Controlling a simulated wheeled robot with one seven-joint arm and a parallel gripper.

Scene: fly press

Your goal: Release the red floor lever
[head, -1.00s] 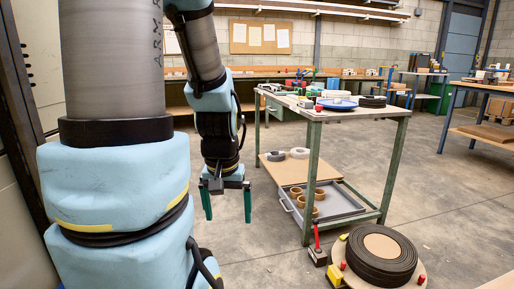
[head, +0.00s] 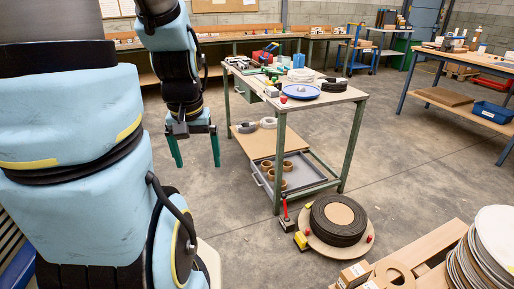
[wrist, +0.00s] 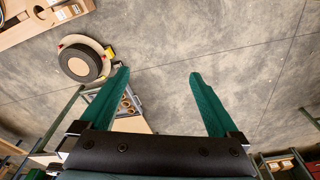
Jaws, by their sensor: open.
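The red floor lever (head: 285,211) stands near-upright on a small dark base on the floor, in front of the green-legged table's near leg. It is beside a round wooden disc (head: 311,239) that carries a stack of black rings (head: 338,220). My gripper (head: 197,153) hangs with fingers downward, left of the table, well above and left of the lever. Its green fingers are spread wide and hold nothing. In the wrist view the gripper (wrist: 157,80) shows empty, with the disc (wrist: 108,67) at upper left; the lever is too small to make out there.
The table (head: 310,104) has a lower shelf and a grey tray (head: 314,186) with brown rings. Wooden boards (head: 432,250) and a stack of pale discs (head: 497,240) stand at front right. A yellow block (head: 301,241) sits by the disc. Floor left of the lever is open.

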